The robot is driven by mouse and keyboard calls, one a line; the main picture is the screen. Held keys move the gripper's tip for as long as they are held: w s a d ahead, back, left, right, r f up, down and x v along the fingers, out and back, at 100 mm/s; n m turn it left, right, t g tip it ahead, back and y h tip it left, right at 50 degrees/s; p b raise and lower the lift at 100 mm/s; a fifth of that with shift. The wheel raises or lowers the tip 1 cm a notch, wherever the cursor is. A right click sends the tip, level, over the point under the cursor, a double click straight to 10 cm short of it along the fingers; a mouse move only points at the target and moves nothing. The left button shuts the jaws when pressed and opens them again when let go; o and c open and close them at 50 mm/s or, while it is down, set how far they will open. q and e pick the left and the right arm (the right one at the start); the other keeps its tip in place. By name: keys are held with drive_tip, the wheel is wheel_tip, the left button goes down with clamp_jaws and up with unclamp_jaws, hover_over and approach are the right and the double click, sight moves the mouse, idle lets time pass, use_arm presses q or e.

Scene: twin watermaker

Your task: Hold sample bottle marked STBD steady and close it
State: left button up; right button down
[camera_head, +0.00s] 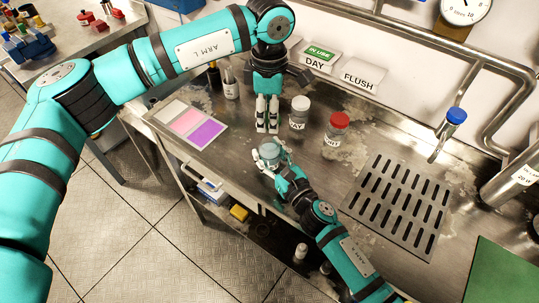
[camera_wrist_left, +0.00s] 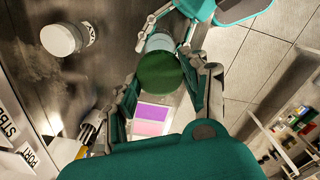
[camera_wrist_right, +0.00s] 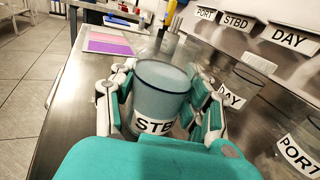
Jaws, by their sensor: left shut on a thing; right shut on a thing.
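The STBD sample bottle (camera_wrist_right: 158,95) is pale blue, translucent and upright, with part of its label showing. No cap shows on its top in the right wrist view. My right gripper (camera_head: 270,157) is shut around the bottle (camera_head: 268,152) near the counter's front edge. My left gripper (camera_head: 267,130) points down, a little behind and above the bottle in the head view. In the left wrist view, it is shut on a round green cap (camera_wrist_left: 160,73). The bottle (camera_wrist_left: 160,42) shows beyond the cap there, partly covered, and the two look offset.
The white-capped DAY bottle (camera_head: 299,113) and red-capped PORT bottle (camera_head: 337,130) stand close by on the right. A coloured card (camera_head: 190,124) lies at left. A slotted drain grate (camera_head: 400,200) and a blue-topped tap (camera_head: 455,117) are farther right.

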use_arm(q)
drive_tip(key=shift+f, duration=2.5)
drive_tip(key=shift+f, duration=0.1)
drive_tip(key=shift+f, duration=0.8)
drive_tip(key=shift+f, duration=0.55)
drive_tip(key=m, duration=2.6)
